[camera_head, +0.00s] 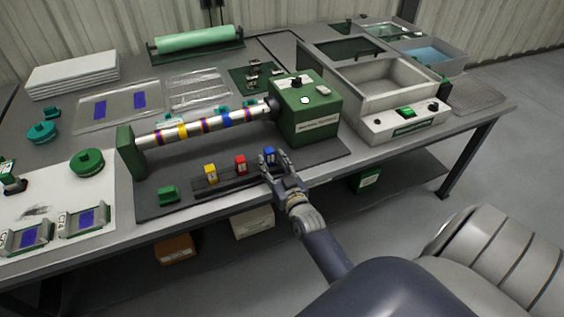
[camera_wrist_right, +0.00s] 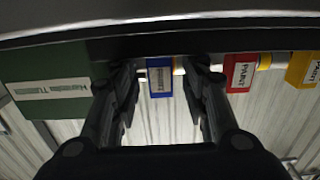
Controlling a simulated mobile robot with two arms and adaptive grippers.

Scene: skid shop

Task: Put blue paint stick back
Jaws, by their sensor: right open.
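The blue paint stick (camera_head: 270,154) stands at the right end of a dark holder strip (camera_head: 222,185) on the bench, in line with a red paint stick (camera_head: 240,163) and a yellow one (camera_head: 210,172). My right gripper (camera_head: 275,170) is open just in front of the blue stick. In the right wrist view, which looks upside down, the blue stick (camera_wrist_right: 160,78) lies between the two spread fingers, with gaps on both sides. The red stick (camera_wrist_right: 239,75) is outside the fingers. My left gripper is not in view.
A striped tube (camera_head: 205,127) runs behind the sticks into a green machine box (camera_head: 308,115). A small green block (camera_head: 168,193) lies left of the sticks. A grey basin unit (camera_head: 385,85) stands to the right. The bench's front edge runs below my right gripper.

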